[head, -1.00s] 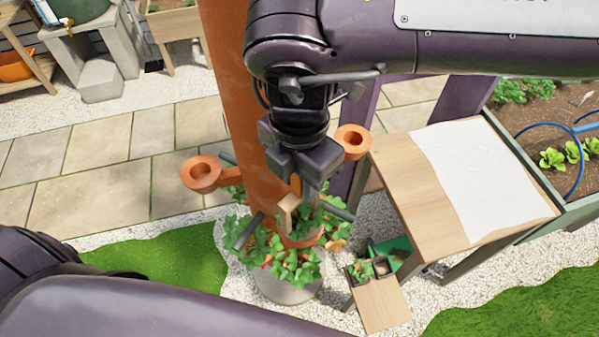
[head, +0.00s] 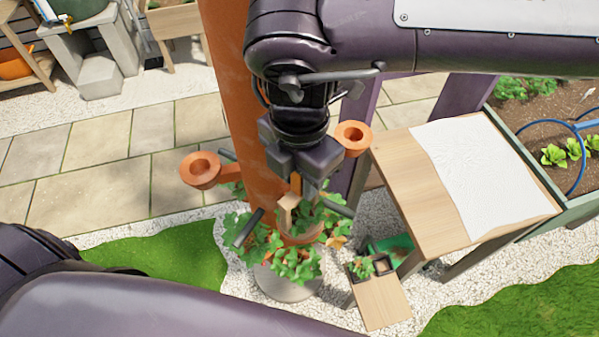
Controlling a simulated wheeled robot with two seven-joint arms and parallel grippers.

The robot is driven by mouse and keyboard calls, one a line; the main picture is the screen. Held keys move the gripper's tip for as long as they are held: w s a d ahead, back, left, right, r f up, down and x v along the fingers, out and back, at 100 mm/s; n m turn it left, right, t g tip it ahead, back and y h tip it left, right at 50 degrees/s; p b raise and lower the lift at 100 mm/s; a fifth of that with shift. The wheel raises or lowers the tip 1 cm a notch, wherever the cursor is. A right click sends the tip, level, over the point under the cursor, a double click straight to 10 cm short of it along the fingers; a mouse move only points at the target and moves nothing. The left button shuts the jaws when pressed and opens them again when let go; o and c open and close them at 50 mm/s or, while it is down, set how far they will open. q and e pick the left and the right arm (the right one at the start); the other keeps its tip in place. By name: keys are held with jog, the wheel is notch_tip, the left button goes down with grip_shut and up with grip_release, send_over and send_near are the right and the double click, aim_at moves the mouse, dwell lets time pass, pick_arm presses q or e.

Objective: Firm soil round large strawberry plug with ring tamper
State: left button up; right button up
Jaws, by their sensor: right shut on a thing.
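My right gripper (head: 297,186) points down in front of the orange tower (head: 232,90). It is shut on a pale wooden piece (head: 288,203), which looks like the ring tamper's handle. The tamper's ring is hidden by leaves and the gripper. Strawberry plants (head: 297,264) with green leaves crowd the tower's foot just below the gripper. I cannot tell which is the large plug, and its soil is hidden. My left arm crosses the lower left, and its gripper is out of view.
Orange cups stick out from the tower at left (head: 200,170) and right (head: 352,138). A wooden table (head: 405,180) with a white sheet (head: 478,175) stands at right. A small wooden stand (head: 381,303) bears a dark plant tray (head: 381,265). Paving lies open at left.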

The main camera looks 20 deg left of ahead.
jog(key=shift+s+f+b, duration=0.1)
jog(key=shift+f+b, duration=0.2)
jog(key=shift+f, duration=0.25)
dwell(1.1)
jog(key=shift+r, duration=0.15)
